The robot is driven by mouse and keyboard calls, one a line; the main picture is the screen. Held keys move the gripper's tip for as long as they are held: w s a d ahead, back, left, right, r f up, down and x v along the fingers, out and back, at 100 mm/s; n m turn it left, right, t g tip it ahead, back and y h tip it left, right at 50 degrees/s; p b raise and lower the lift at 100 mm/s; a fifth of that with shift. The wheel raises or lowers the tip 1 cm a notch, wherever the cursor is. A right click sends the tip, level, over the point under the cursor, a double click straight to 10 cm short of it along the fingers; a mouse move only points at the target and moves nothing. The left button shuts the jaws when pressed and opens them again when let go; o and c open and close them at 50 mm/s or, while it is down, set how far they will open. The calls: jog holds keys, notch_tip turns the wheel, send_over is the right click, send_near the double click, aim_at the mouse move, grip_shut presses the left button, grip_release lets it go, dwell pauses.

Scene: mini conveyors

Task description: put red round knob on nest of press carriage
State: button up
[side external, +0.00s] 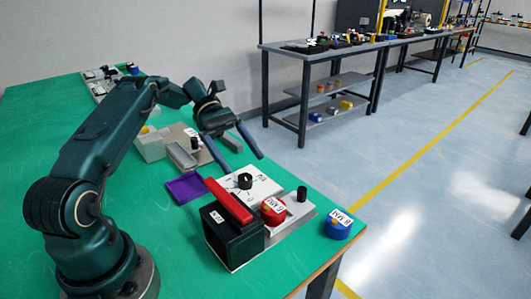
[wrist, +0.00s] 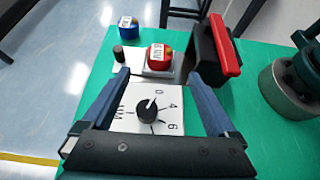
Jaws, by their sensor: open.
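The red round knob (side external: 273,210) has a white label on top and stands upright on the light grey press carriage (side external: 298,212), beside the black press (side external: 228,243) with its red lever (side external: 228,200). The knob (wrist: 159,57) also shows in the wrist view, just beyond my fingertips. The nest itself is hidden; the knob covers that part of the carriage. A small black post (side external: 302,193) stands on the carriage. My gripper (side external: 242,163) is open and empty, above the table and back from the knob. In the wrist view my gripper (wrist: 158,73) frames the dial plate.
A white dial plate (side external: 262,190) with a black dial lies between my gripper and the carriage. A blue labelled knob (side external: 338,224) stands near the table edge. A purple square (side external: 186,189) and grey fixtures (side external: 150,147) lie to the left. The green table (side external: 165,225) is partly clear.

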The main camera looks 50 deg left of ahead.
jog(key=shift+r, duration=0.3)
jog(key=s+d+r+m+y, duration=0.3)
jog(key=m, duration=0.1)
jog(key=s+d+r+m+t+y, duration=0.1)
jog(key=s+d+r+m+y, duration=0.1)
jog(key=s+d+m+y, duration=0.1)
jog(key=s+d+r+m+y, duration=0.3)
jog(key=d+m+y, duration=0.1)
jog(key=d, duration=0.1)
jog(key=shift+s+r+m+t, duration=0.3)
jog(key=shift+s+m, duration=0.1)
jog(key=s+f+m+t+y, duration=0.1)
jog(key=s+m+t+y, duration=0.1)
jog(key=s+m+t, duration=0.2)
jog(key=shift+s+d+f+m, duration=0.25)
jog(key=shift+s+d+m, duration=0.05)
jog(key=shift+s+m, duration=0.75)
